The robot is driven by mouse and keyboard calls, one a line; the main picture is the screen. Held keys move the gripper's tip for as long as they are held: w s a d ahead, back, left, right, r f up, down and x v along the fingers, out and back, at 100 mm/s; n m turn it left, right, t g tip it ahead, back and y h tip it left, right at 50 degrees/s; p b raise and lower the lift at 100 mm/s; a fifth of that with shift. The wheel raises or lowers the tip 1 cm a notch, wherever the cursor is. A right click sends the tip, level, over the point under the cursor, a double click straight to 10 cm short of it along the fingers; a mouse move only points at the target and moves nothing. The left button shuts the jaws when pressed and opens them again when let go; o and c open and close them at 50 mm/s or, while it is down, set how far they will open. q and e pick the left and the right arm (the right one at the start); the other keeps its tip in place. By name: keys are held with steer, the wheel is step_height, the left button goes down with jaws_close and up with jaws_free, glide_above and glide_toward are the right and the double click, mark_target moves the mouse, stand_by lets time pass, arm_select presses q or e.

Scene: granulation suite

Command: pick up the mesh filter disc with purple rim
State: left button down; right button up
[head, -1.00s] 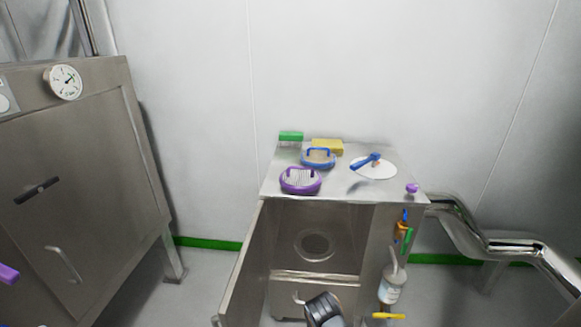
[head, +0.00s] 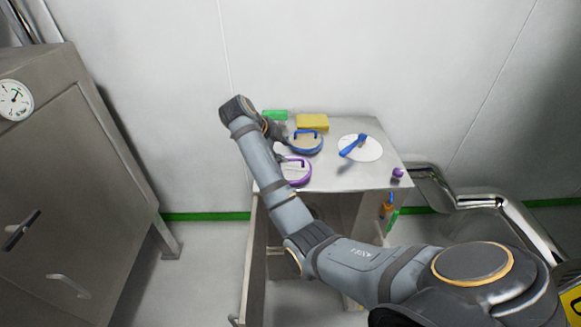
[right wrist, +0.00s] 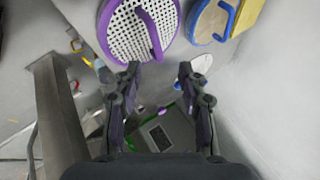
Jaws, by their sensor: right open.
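The mesh filter disc with purple rim (head: 299,179) lies on the cabinet's steel top, partly hidden behind my right arm in the head view. In the right wrist view the disc (right wrist: 119,34) shows its white perforated mesh and a purple arched handle (right wrist: 151,33), at the top of the picture. My right gripper (right wrist: 159,76) is open, with nothing between its fingers. Its fingertips appear just below the disc's rim in that view, and the handle is not between them. In the head view the gripper (head: 278,143) is over the cabinet top's left side. My left gripper is not in view.
A blue-rimmed disc (head: 306,147) sits close behind the purple one. A yellow sponge (head: 312,122), a green block (head: 275,115), a white round plate with a blue tool (head: 353,146) and a purple knob (head: 397,173) are also on top. A bent steel pipe (head: 470,204) runs at right.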

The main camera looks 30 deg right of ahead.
mark_target(290, 160)
steer(key=shift+w+d+f, duration=0.25)
steer(key=shift+f, duration=0.25)
steer(key=shift+w+d+f, duration=0.2)
steer(key=shift+f, duration=0.25)
steer(key=x, duration=0.5)
steer(key=shift+s+a+f+p, duration=0.15)
steer(key=shift+a+p, duration=0.1)
steer(key=shift+p, duration=0.15)
steer(key=shift+a, duration=0.1)
steer(key=shift+c, duration=1.2)
steer(key=shift+s, duration=0.1)
jaws_close()
